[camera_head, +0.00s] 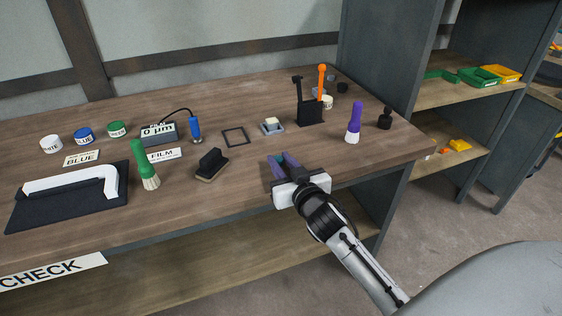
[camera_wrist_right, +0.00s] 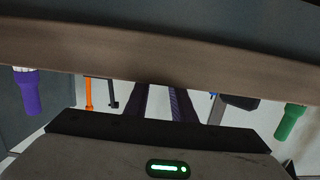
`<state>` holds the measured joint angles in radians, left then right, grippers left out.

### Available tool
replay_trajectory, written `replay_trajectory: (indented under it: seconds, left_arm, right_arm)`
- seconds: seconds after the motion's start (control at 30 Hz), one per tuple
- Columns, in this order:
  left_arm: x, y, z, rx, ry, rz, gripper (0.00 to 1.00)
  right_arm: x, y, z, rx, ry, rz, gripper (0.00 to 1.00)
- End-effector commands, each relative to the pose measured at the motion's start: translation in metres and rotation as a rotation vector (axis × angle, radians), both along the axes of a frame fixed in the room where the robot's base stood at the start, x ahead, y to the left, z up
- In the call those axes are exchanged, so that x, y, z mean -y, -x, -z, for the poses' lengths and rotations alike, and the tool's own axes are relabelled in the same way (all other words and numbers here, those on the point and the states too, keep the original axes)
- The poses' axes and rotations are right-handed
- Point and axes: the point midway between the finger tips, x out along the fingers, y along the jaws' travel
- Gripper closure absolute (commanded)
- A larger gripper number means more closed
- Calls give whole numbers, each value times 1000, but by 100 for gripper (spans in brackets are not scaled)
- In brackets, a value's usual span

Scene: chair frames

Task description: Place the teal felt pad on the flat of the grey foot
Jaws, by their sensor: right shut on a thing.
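My right gripper (camera_head: 283,164) is over the front right part of the workbench, with its fingers pointing away from the front edge. It is shut on a small teal piece (camera_head: 286,159), which looks like the felt pad and is mostly hidden between the fingers. In the right wrist view both fingers (camera_wrist_right: 166,100) show, but the pad cannot be made out there. A pale bent frame (camera_head: 70,181) lies on a dark mat (camera_head: 85,212) at the left, well apart from the gripper. I cannot tell which part is the grey foot. My left gripper is not in view.
A black-handled block (camera_head: 211,164), a green brush (camera_head: 144,165) and a purple brush (camera_head: 353,122) stand on the bench. Behind are a square outline (camera_head: 235,136), a small tray (camera_head: 272,127), a black holder (camera_head: 311,110) and a blue-handled tool (camera_head: 195,130). The front strip is mostly clear.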

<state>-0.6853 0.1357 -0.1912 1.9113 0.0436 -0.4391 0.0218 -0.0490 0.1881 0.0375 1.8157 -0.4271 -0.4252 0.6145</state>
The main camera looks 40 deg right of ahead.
Motion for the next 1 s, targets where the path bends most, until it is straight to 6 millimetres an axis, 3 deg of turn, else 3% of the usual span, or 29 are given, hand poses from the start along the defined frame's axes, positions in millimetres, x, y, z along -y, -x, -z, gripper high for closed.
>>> replay_trajectory:
  seconds: [0.2, 0.23, 0.33, 0.73, 1.0]
  left_arm:
    - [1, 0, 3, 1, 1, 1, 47]
    - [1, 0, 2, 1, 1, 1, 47]
    - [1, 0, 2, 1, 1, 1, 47]
    - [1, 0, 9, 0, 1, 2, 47]
    - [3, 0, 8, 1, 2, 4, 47]
  right_arm:
    - [0, 0, 5, -1, -1, 0, 98]
    - [0, 0, 3, 0, -1, 0, 72]
    - [0, 0, 3, 0, 0, 0, 58]
    - [0, 1, 6, 0, 2, 0, 58]
    - [-16, 52, -3, -1, -4, 2, 58]
